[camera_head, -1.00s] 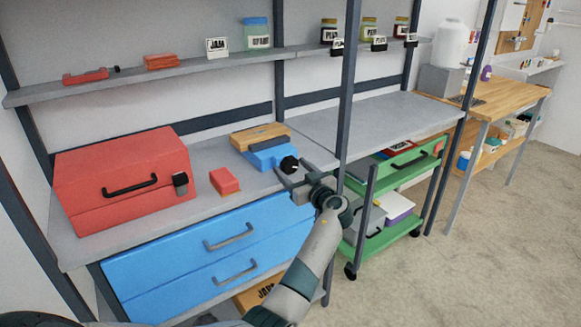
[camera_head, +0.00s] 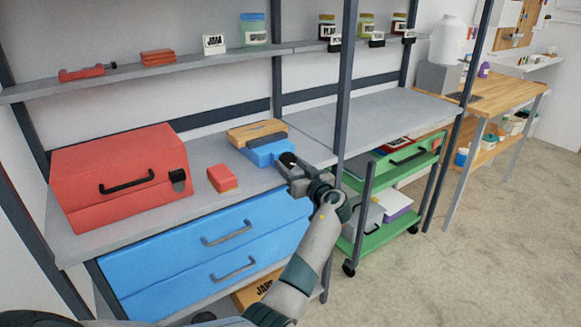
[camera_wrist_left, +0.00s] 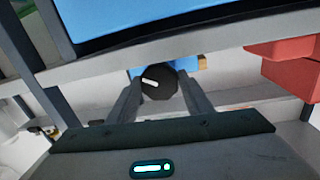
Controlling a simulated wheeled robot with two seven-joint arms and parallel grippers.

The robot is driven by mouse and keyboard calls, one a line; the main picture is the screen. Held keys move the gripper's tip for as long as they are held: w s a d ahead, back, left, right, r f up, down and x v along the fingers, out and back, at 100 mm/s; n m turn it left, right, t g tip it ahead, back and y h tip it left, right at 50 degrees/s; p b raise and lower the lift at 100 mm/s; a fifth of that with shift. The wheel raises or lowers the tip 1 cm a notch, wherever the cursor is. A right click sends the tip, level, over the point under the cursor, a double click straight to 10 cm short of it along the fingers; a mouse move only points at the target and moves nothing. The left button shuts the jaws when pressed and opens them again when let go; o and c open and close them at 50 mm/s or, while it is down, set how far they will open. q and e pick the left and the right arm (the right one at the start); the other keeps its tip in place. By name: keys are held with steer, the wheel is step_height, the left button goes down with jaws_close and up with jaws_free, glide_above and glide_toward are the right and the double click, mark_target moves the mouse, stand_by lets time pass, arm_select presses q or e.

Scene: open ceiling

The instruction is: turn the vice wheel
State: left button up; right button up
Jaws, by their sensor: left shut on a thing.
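The vice (camera_head: 268,153) is blue with a wooden top piece, on the grey bench near its right front edge. Its wheel (camera_head: 288,158) is a small black knob facing me, partly hidden behind the gripper. In the left wrist view the wheel (camera_wrist_left: 152,92) is a dark many-sided disc with a white bar mark, set between the two fingers. My left gripper (camera_head: 287,168) is shut on the wheel, and its fingers (camera_wrist_left: 158,84) lie on either side of it in the left wrist view. My right gripper is not in view.
A red toolbox (camera_head: 120,175) and a red block (camera_head: 222,179) stand left of the vice. A dark upright post (camera_head: 346,80) rises just right of it. Blue drawers (camera_head: 205,250) are below the bench. A green cart (camera_head: 385,225) stands to the right.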

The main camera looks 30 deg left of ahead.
arm_select(q)
steer(key=shift+m, duration=1.1)
steer(key=shift+r+m, duration=0.1)
steer(key=shift+m, duration=1.1)
steer(key=shift+m+g, duration=0.3)
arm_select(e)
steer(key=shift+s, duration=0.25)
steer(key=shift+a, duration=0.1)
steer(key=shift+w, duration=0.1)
